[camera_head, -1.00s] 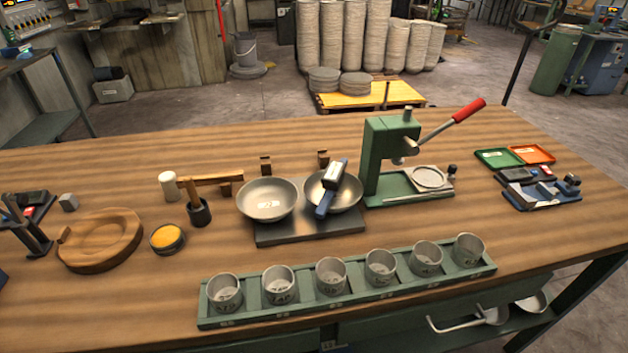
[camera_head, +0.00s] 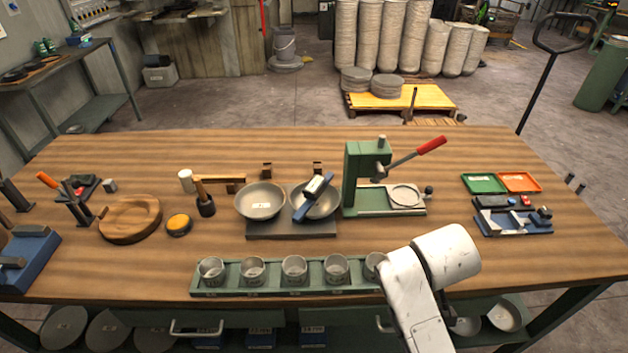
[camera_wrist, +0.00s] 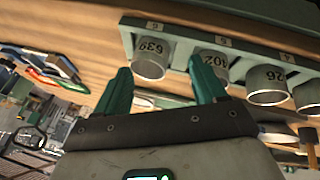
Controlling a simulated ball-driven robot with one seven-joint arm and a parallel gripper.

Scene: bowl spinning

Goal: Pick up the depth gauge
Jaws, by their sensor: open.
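A blue instrument with a pale block near its upper end (camera_head: 314,196) looks like the depth gauge. It leans across the right one of two metal bowls, whose left one (camera_head: 260,201) is empty of tools. Both bowls sit on a dark plate (camera_head: 290,229). My white arm enters at the lower right of the head view, in front of the bench, and my gripper does not show there. In the wrist view my gripper (camera_wrist: 160,63) has two teal fingers spread apart with nothing held. Numbered cups show beyond the fingers. The gauge does not show in the wrist view.
A green rack (camera_head: 222,285) of several metal cups lies along the bench front, its right end hidden by my arm. A green press (camera_head: 362,178) with a red-handled lever stands right of the bowls.

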